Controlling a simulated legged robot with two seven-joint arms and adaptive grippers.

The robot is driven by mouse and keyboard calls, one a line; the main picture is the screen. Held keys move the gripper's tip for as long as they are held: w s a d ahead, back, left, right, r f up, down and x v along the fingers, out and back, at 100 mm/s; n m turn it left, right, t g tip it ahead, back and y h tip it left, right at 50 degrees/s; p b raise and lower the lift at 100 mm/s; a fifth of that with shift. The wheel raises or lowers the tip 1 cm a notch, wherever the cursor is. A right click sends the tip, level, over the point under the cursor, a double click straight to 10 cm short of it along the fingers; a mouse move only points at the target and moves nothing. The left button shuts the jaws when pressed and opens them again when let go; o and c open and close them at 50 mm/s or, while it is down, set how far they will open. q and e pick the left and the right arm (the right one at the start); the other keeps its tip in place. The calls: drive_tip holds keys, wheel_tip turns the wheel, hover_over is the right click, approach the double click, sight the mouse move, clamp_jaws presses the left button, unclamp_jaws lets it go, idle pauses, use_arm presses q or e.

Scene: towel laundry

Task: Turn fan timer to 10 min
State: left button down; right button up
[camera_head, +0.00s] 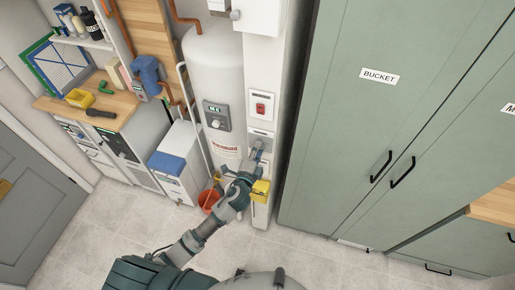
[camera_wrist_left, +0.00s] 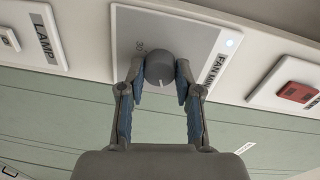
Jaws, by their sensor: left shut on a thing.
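The fan timer panel (camera_wrist_left: 188,38) is a grey plate marked "FAN MIN", with a lit white dot near one corner and a "30" mark by the knob. Its round grey knob (camera_wrist_left: 160,68) has a pale pointer line. My left gripper (camera_wrist_left: 159,80) has its two fingers closed on the knob, one on each side. In the head view my left gripper (camera_head: 256,150) reaches the panel on the white column, and the arm hides most of the timer. The other marks on the dial are hidden or too small to read. My right gripper is not in view.
A red switch (camera_wrist_left: 296,92) sits beside the timer, and a lamp switch plate (camera_wrist_left: 28,36) is on its other side. A white tank (camera_head: 215,75) stands left of the column. Green cabinets (camera_head: 345,130) stand to the right. A yellow object (camera_head: 261,188) is close below the gripper.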

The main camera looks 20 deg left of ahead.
use_arm(q)
drive_tip(key=shift+s+d+f, duration=0.1)
drive_tip(key=shift+f, duration=0.15)
drive_tip(key=c, duration=0.8)
unclamp_jaws()
drive_tip(key=s, duration=1.1)
drive_tip(key=shift+s+a+r, duration=0.3)
drive_tip(key=shift+s+r, duration=0.05)
drive_tip(key=shift+s, duration=0.05)
